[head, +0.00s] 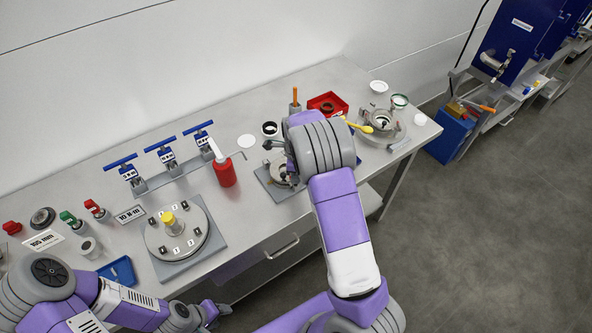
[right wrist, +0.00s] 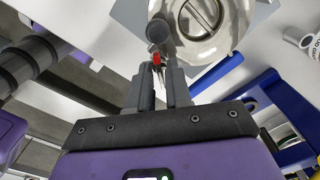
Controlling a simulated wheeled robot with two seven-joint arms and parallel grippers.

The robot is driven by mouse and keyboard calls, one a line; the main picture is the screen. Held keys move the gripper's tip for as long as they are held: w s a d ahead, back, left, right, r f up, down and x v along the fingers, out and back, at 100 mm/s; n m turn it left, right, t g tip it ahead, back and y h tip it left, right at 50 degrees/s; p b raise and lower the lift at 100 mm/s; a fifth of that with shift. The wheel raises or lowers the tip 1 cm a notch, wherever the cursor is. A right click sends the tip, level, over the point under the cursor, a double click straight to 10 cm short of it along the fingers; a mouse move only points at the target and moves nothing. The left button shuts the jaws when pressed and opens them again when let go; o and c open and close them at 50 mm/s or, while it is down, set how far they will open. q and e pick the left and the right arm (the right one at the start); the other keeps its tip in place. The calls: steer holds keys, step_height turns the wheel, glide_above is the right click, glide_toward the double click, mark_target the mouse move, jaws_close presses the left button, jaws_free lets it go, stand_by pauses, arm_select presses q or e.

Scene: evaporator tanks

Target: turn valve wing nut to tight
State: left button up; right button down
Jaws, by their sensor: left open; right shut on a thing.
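The valve (head: 284,173) stands on a grey square plate at the table's front edge, partly hidden by my right arm. In the right wrist view its round silver body (right wrist: 205,22) with a slotted disc lies just beyond the fingertips. My right gripper (head: 277,148) is over the valve. In the right wrist view its fingers (right wrist: 158,68) are shut on a small metal part with a red end (right wrist: 155,58), apparently the wing nut, at the side of the valve. Its exact shape and turn are hidden by the fingers. My left gripper (head: 221,308) is open and empty, below the table's front edge.
A round flanged plate with a yellow knob (head: 169,219) stands left of the valve, with a red bottle (head: 222,171) between them. Blue-handled valves (head: 163,153) stand behind. A red tray (head: 327,104) and a clamp ring (head: 379,121) are at the right.

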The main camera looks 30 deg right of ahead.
steer(key=shift+m+p, duration=1.1)
steer(key=shift+m, duration=0.8)
steer(key=c, duration=1.3)
jaws_free()
step_height(320, 180, up, 8)
steer(key=shift+f, duration=0.2)
steer(key=shift+s+f, duration=0.1)
